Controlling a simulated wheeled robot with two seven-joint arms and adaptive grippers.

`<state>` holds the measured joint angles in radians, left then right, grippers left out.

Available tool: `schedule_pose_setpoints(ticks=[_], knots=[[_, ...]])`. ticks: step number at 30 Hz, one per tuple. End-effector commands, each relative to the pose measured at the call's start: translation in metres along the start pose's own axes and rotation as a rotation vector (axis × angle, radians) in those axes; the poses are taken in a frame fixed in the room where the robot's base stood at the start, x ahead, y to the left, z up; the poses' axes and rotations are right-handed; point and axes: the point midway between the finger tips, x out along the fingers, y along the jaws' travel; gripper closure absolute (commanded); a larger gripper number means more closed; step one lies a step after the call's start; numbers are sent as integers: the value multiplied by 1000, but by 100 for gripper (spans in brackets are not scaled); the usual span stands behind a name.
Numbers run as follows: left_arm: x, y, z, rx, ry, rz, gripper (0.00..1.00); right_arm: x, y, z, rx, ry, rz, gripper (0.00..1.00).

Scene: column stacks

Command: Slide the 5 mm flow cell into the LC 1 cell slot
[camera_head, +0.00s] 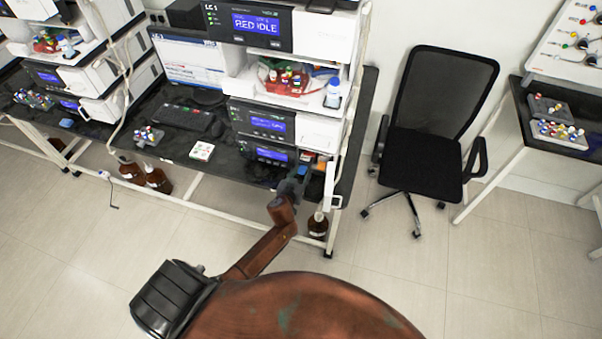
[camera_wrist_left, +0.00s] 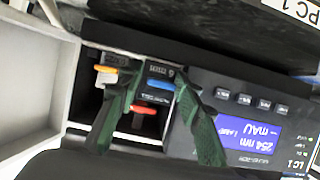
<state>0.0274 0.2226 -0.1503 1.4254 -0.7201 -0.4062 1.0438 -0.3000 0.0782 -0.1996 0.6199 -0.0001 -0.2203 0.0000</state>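In the left wrist view, several small colour-tabbed blocks sit by the dark opening beside the LC 1 detector panel (camera_wrist_left: 245,125). One has an orange tab (camera_wrist_left: 105,69), one a blue tab (camera_wrist_left: 159,86) with a small label I cannot read surely, and one a red tab (camera_wrist_left: 144,110). I cannot tell which is the 5 mm flow cell. My left gripper (camera_wrist_left: 160,80) has its dark green fingers apart, on either side of the blue tab. In the head view my left gripper (camera_head: 293,184) is at the lower LC 1 module's right end. My right gripper is not in view.
The LC 1 stack (camera_head: 265,123) stands on a dark bench, with a white frame post (camera_head: 347,120) close right of my gripper. A brown bottle (camera_head: 318,224) is below. A black chair (camera_head: 425,150) stands right. A keyboard (camera_head: 188,118) and small white box (camera_head: 201,151) lie left.

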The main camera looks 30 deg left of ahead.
Motion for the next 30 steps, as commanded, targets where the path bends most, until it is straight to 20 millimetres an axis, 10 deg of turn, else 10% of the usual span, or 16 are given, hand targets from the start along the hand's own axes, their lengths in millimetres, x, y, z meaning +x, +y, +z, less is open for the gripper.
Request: schedule_pose_setpoints(ticks=[16, 30], knots=[[-11, -2, 2, -1, -2, -3, 57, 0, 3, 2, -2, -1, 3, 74], [-100, -1, 1, -3, -2, -1, 57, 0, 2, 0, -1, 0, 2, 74]])
